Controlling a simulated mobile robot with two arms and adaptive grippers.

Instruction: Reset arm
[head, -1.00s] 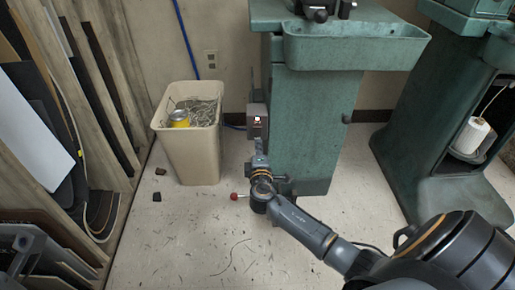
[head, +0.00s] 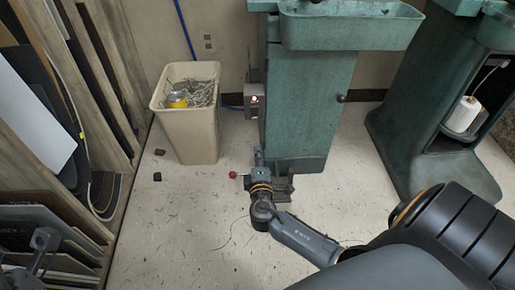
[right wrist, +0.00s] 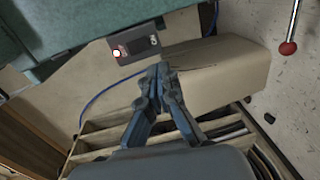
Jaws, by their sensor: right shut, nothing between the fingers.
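My right gripper (head: 258,158) is shut and empty, beside the foot of the green machine (head: 312,110). In the right wrist view its fingertips (right wrist: 160,72) meet just below a grey switch box with a glowing red-white button (right wrist: 116,53). In the head view the switch box (head: 254,100) is on the machine's left side, above and apart from the gripper. A lever with a red ball (head: 232,174) sticks out low to the left of the gripper; the ball also shows in the wrist view (right wrist: 288,48). A grey part, seemingly my left gripper (head: 42,240), shows at the lower left; its fingers are unclear.
Racks of sheet material (head: 60,120) line the left side. A second green machine with a white thread spool (head: 464,114) stands at right. The floor in front is mostly clear.

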